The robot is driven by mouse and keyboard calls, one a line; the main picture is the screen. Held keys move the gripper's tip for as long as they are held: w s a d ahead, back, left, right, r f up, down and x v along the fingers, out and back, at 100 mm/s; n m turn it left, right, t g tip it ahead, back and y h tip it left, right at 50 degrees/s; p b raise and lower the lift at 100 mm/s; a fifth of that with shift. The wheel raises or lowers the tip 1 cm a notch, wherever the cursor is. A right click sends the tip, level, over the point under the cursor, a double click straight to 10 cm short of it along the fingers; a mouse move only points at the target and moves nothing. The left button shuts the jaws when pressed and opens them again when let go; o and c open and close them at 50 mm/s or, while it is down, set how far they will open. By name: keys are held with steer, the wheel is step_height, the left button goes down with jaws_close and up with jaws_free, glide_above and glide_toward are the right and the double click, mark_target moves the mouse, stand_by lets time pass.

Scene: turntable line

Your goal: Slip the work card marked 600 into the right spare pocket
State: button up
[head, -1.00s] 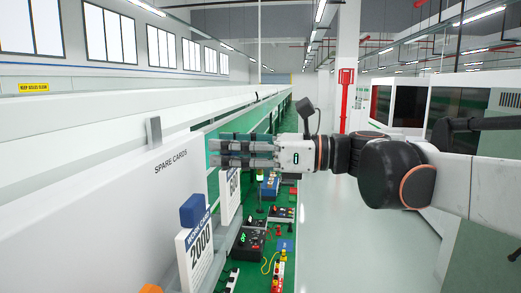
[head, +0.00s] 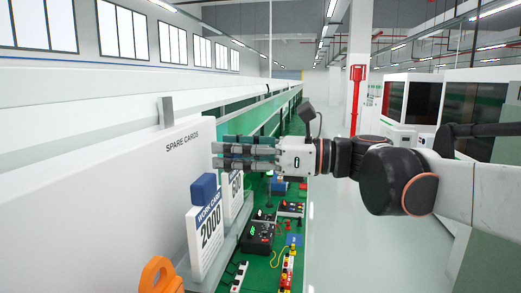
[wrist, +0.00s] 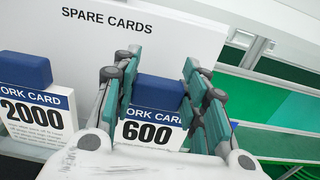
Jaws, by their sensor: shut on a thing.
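The work card marked 600 (wrist: 152,132) is white with a blue header and a blue grip block (wrist: 158,92). My gripper (wrist: 160,75) is shut on this block, its teal-padded fingers on either side, in front of the white spare cards panel (wrist: 190,28). In the head view my gripper (head: 216,156) reaches left to the panel (head: 110,200), and part of the 600 card (head: 234,195) shows below the fingers. The card's lower edge is hidden in the wrist view, so I cannot tell how it sits in a pocket.
The work card marked 2000 (head: 206,235) stands left of the 600 card, with its own blue block (head: 204,188). An orange piece (head: 160,275) is at the near edge. A green line bed (head: 262,262) with several devices runs below. The floor at right (head: 335,245) is clear.

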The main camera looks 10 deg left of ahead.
steer(key=o, duration=1.5)
